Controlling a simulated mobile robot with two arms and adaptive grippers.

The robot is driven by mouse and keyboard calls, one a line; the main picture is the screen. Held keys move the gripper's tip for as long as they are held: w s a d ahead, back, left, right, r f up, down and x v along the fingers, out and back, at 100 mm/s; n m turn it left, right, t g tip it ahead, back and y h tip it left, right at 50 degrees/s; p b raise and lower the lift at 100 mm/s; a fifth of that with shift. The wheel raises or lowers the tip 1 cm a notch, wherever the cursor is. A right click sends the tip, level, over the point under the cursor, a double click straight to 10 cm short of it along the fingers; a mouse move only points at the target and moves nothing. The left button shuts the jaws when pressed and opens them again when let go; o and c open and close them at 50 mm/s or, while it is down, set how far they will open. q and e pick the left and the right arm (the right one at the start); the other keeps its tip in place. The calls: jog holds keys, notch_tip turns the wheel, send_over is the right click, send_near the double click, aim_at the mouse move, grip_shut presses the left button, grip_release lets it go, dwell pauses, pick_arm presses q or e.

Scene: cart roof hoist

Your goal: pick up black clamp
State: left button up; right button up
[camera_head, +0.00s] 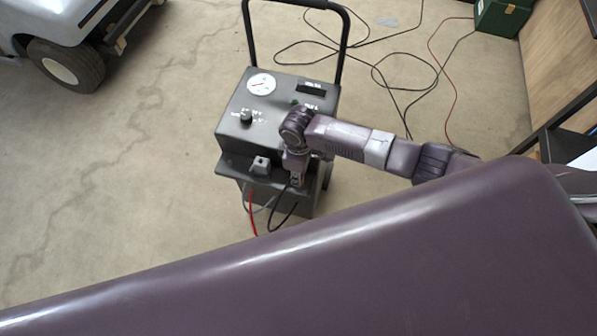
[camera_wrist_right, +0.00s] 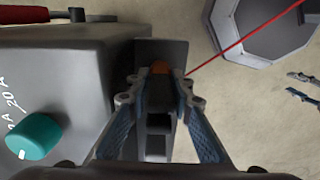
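The black clamp (camera_wrist_right: 158,123) is a dark piece between the fingers of my right gripper in the right wrist view, with an orange-brown bit at its far end. My right gripper (camera_wrist_right: 160,92) has its blue-padded fingers drawn in against both sides of it. In the head view my right gripper (camera_head: 295,183) is at the front right of the grey charger (camera_head: 278,110), and the clamp is too small to make out. A black cable (camera_head: 287,207) loops down beside the gripper. My left gripper is not in view.
The charger has a gauge, a knob, and a tall black handle (camera_head: 345,45). A red cable (camera_head: 251,212) hangs at its front. Cables (camera_head: 375,75) lie on the floor behind. A white cart (camera_head: 70,40) stands far left; a green box (camera_head: 503,15) is far right. Floor left is clear.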

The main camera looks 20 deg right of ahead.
grip_shut()
jog(key=shift+r, duration=0.1)
notch_tip(320, 180, up, 20)
dwell(0.6)
jog(key=shift+p, duration=0.8)
